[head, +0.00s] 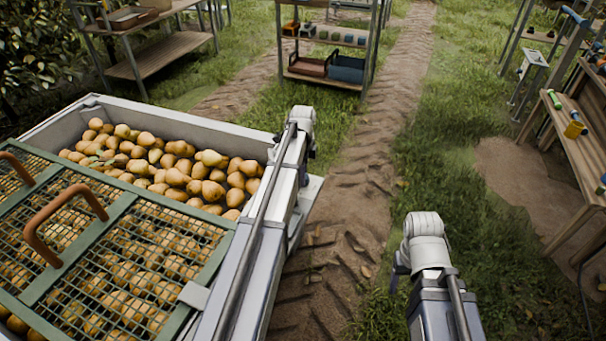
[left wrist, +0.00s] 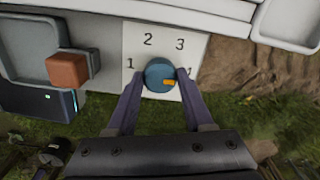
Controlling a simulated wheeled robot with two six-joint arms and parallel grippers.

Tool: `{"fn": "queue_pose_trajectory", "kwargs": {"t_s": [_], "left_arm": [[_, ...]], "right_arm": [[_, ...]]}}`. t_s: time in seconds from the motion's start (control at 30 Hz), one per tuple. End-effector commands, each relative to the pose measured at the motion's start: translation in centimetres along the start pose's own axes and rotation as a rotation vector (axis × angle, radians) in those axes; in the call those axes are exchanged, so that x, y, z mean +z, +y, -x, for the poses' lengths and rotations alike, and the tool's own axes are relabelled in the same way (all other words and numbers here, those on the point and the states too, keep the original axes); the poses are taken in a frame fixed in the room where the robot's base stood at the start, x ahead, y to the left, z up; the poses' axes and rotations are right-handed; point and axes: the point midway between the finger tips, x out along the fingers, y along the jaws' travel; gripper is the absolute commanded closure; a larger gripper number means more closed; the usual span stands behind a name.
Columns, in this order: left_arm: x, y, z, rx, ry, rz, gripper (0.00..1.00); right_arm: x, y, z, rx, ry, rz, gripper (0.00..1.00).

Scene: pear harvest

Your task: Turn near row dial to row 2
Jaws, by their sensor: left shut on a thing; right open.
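The near row dial (left wrist: 155,70) is a round blue knob with an orange pointer mark on a white plate (left wrist: 140,32) numbered 1, 2, 3 and, partly hidden, 4. The mark sits on the knob's right side, slightly low, toward the 4. My left gripper (left wrist: 161,79) is shut on the dial, one purple finger on each side. In the head view my left arm reaches over the crate's right edge, and the dial is hidden. My right gripper (head: 398,272) is open above the grass; only part of it shows.
A large crate of pears (head: 175,165) with a green mesh lid (head: 130,200) stands at left. An orange-brown block (left wrist: 68,70) is left of the plate. Shelves (head: 325,75) stand behind, a wooden bench (head: 575,130) at right. The dirt track between is clear.

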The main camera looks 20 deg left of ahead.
Motion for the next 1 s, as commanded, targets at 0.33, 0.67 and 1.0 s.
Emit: {"fn": "queue_pose_trajectory", "kwargs": {"t_s": [0.33, 0.67, 1.0], "left_arm": [[0.0, 0.04, 0.0, 0.0, 0.0, 0.298, 1.0], [-0.01, 0.07, 0.0, 0.0, 0.0, 0.612, 1.0], [-0.04, 0.09, 0.0, 0.0, 0.0, 0.935, 1.0]], "right_arm": [[0.0, 0.0, 0.0, 0.0, 0.0, 0.0, 0.36], [0.0, 0.0, 0.0, 0.0, 0.0, 0.0, 0.36], [0.0, 0.0, 0.0, 0.0, 0.0, 0.0, 0.36]]}}
